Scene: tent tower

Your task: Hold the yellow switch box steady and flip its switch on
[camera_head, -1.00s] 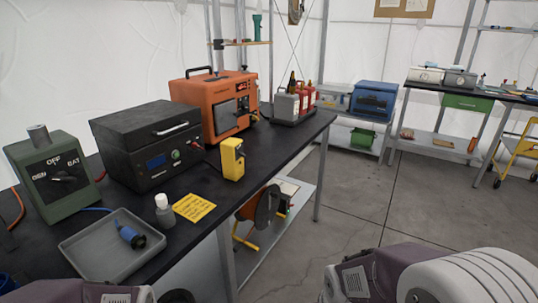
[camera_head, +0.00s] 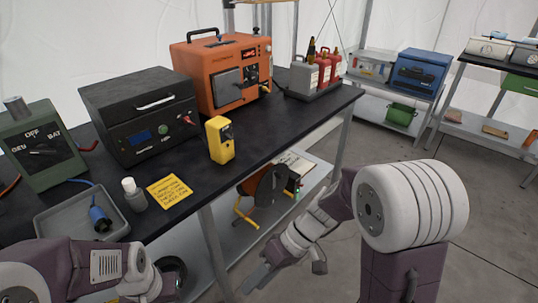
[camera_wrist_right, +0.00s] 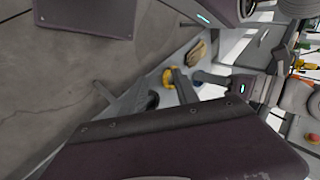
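The yellow switch box (camera_head: 220,140) stands upright near the front edge of the black table, in front of the orange machine. A dark part shows on its right-hand side; I cannot make out the switch position. Neither gripper touches the box. My right gripper (camera_head: 288,270) is low in front of the table, below and to the right of the box, with its fingers apart and nothing visible between them. My left arm comes in at the bottom left, near the grey tray; its fingers are not visible. The right wrist view shows mostly my own purple links, and I cannot make out the box there.
The black table (camera_head: 285,118) holds a green selector box (camera_head: 40,150), black case (camera_head: 140,110), orange machine (camera_head: 222,75), grey tray (camera_head: 65,222), small bottle (camera_head: 134,194) and yellow note (camera_head: 169,190). A cable reel (camera_head: 268,187) sits on the lower shelf. Open floor lies right.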

